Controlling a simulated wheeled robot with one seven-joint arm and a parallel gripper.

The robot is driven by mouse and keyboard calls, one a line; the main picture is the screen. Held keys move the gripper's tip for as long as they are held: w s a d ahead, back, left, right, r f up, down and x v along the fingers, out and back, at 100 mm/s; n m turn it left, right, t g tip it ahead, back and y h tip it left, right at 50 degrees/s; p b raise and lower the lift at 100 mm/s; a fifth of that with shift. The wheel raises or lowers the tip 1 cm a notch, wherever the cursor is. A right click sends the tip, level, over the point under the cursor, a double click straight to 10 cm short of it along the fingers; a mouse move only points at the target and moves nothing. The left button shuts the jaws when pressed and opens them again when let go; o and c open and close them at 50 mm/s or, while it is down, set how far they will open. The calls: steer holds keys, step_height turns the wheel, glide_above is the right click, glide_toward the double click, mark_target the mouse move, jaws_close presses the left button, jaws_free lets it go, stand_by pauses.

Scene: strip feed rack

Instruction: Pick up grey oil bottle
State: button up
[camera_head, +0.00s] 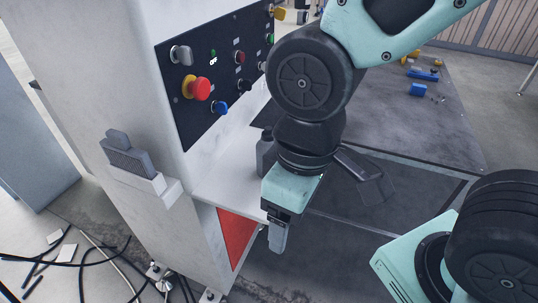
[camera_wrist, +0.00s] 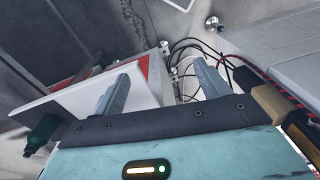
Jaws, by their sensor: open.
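The grey oil bottle (camera_head: 265,152) stands upright on the white ledge (camera_head: 225,180) below the control panel, in the head view. My arm partly hides its right side. My gripper (camera_head: 278,236) points down in front of the ledge, lower and nearer than the bottle and apart from it. In the wrist view my gripper (camera_wrist: 160,88) has its two fingers spread wide with nothing between them. A dark bottle-shaped thing (camera_wrist: 42,130) shows at the left edge of the wrist view, outside the fingers; it looks like the same bottle, in shadow.
The black control panel (camera_head: 215,75) carries a red stop button (camera_head: 198,88) and several knobs. A grey brush-like tool (camera_head: 128,155) sits on a white bracket on the cabinet's left face. Cables (camera_head: 90,265) lie on the floor at left. A dark table (camera_head: 420,115) holds small blue and yellow parts.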

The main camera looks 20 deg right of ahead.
steer(key=shift+o, duration=0.5)
steer(key=w+d+r+n+y+p, duration=0.1)
steer(key=w+d+r+n+p, duration=0.2)
steer(key=w, duration=0.5)
steer(key=w+d+r+n+y+p, duration=0.2)
steer(key=w+d+n, duration=0.2)
steer(key=w+d, duration=0.3)
steer(key=w+d+r+n+y+p, duration=0.1)
steer(key=w+d+r+n+p, duration=0.2)
steer(key=w, duration=0.6)
steer(key=n+p, duration=0.1)
glide_toward(268, 146)
steer(key=f, duration=0.2)
steer(key=w+f, duration=0.1)
steer(key=f, duration=0.1)
steer(key=w+f, duration=0.1)
steer(key=f, duration=0.1)
steer(key=shift+a+f, duration=0.15)
steer(key=shift+a, duration=0.2)
steer(key=p+x, duration=0.1)
steer(key=x, duration=0.3)
steer(key=shift+s+a+p, duration=0.2)
steer(key=shift+a+p, duration=0.05)
steer(key=shift+p, duration=0.15)
steer(key=shift+a+f, duration=0.15)
steer(key=shift+f, duration=0.45)
steer(key=c, duration=1.4)
steer(key=shift+r, duration=0.15)
steer(key=shift+c, duration=0.2)
